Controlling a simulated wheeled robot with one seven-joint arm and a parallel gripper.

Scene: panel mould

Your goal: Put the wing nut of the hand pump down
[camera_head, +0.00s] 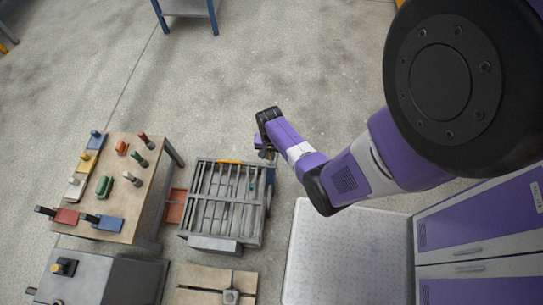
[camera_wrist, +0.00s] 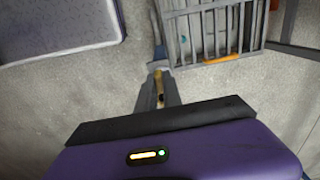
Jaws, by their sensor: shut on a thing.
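My gripper (camera_wrist: 159,92) is shut on a small brass-yellow piece (camera_wrist: 159,86), which I take for the wing nut; only a sliver of it shows between the fingers. In the head view my gripper (camera_head: 262,148) hangs just past the far right corner of the grey barred mould (camera_head: 225,238). The wing nut cannot be made out there. In the wrist view the mould (camera_wrist: 212,8) lies ahead and to the right of the fingertips, with bare floor below them. I cannot clearly identify the hand pump in either view.
An orange bar (camera_head: 231,161) lies along the mould's far edge. A wooden table (camera_head: 120,205) with several coloured tools stands at the left. A red tray (camera_head: 175,206) sits between table and mould. A pale platform (camera_head: 345,255) and purple cabinet (camera_head: 480,240) are at the right.

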